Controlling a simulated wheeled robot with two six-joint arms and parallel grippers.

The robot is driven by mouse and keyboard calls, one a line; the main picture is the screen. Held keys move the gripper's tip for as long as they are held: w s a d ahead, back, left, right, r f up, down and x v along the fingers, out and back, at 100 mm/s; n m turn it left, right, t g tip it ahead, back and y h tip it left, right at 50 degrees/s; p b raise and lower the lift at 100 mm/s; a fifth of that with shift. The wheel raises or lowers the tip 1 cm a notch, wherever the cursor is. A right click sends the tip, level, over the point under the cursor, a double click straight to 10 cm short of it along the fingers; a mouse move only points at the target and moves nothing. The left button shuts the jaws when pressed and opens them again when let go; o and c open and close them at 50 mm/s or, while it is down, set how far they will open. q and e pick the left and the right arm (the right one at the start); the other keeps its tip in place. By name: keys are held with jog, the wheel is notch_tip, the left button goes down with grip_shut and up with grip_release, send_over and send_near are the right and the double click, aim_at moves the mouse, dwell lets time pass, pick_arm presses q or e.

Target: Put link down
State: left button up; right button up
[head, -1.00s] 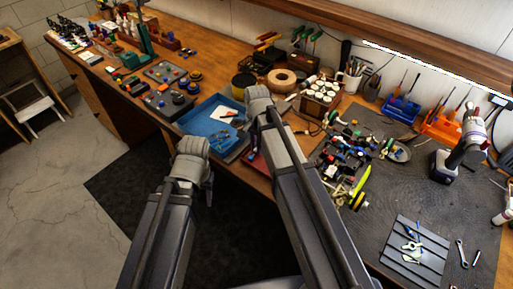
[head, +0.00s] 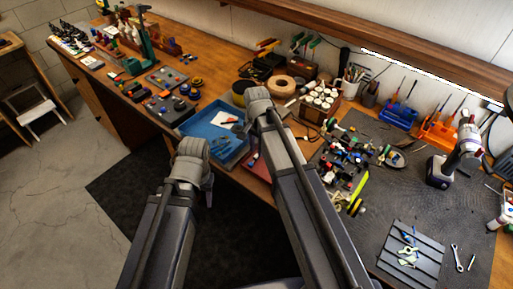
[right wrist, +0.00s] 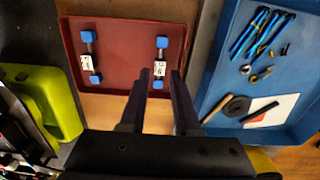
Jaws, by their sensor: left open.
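Two links with dark rods, blue ends and white labels are at the red tray (right wrist: 122,45) in the right wrist view. The left link (right wrist: 90,50) lies in the tray. The right link (right wrist: 160,62) has its lower blue end just past my right gripper's fingertips, in line with the gap. In the head view my right arm hides that gripper and most of the red tray (head: 257,166). My left gripper (head: 208,188) hangs at the bench's front edge, mostly hidden by its wrist.
A blue tray (right wrist: 222,80) with small tools and a white card lies right of the red tray. A lime-green part (right wrist: 45,100) lies to the left. In the head view, loose parts crowd the dark mat (head: 400,195), and a drill (head: 456,160) stands there.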

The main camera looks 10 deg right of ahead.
aim_at(256, 156)
notch_tip(256, 156, up, 10)
jog(key=f+p, duration=0.1)
jog(key=p, duration=0.7)
jog(key=s+a+n, duration=0.4)
jog(key=s+n, duration=0.3)
jog(key=s, duration=0.1)
jog(key=s+a+n+h, duration=0.1)
jog(key=s+a+n, duration=0.4)
jog(key=s+n, duration=0.2)
jog(key=shift+s+r, duration=0.25)
jog(key=shift+s, duration=0.25)
